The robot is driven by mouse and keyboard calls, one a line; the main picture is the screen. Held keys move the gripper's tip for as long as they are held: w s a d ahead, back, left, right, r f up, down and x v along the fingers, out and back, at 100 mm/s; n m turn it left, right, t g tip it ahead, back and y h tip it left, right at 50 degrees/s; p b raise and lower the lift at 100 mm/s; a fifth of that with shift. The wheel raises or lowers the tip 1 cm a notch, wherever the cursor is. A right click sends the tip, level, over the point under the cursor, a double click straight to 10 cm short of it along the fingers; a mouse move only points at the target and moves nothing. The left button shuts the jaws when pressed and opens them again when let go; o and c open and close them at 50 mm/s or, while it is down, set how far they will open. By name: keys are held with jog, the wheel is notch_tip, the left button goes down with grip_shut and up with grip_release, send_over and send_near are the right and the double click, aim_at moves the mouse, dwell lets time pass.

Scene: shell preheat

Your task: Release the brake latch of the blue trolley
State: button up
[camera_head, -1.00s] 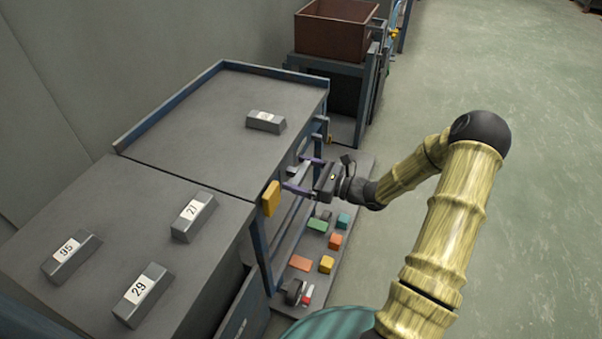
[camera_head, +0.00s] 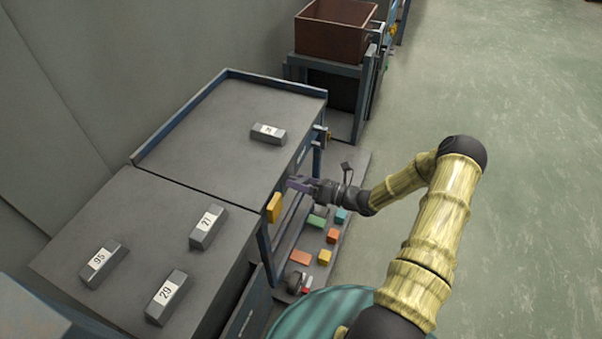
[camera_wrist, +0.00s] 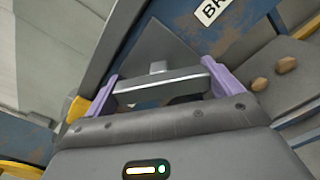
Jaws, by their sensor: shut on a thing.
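The blue trolley (camera_head: 178,118) has a grey top and a blue frame, and stands beyond the nearer grey worktop. My gripper (camera_head: 294,183) is at its right side, just below the top's edge. In the wrist view, the purple fingers of my gripper (camera_wrist: 165,86) are shut on a grey bar, the latch handle (camera_wrist: 160,84), one finger at each end. A short grey stem shows behind the bar. A partly cut-off white label starting "BR" (camera_wrist: 212,10) is on the worn blue panel beyond. The head view hides the latch behind my gripper.
Several coloured blocks (camera_head: 317,222) lie on the trolley's low shelf under my arm. A yellow block-like part (camera_head: 273,208) sticks out at the near corner. Numbered grey bars (camera_head: 208,228) lie on the worktop. Open green floor (camera_head: 510,130) is to the right.

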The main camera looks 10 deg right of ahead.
jog(key=m+p, duration=0.3)
jog(key=m, duration=0.2)
jog(key=shift+m+p, duration=0.3)
jog(key=shift+p, duration=0.1)
jog(key=shift+d+f+m+p, duration=0.1)
jog(key=shift+m+p, duration=0.65)
jog(key=shift+m, duration=1.55)
jog(key=o, duration=0.7)
jog(key=v, duration=1.7)
jog(key=shift+d, duration=0.15)
jog(key=shift+s, duration=0.1)
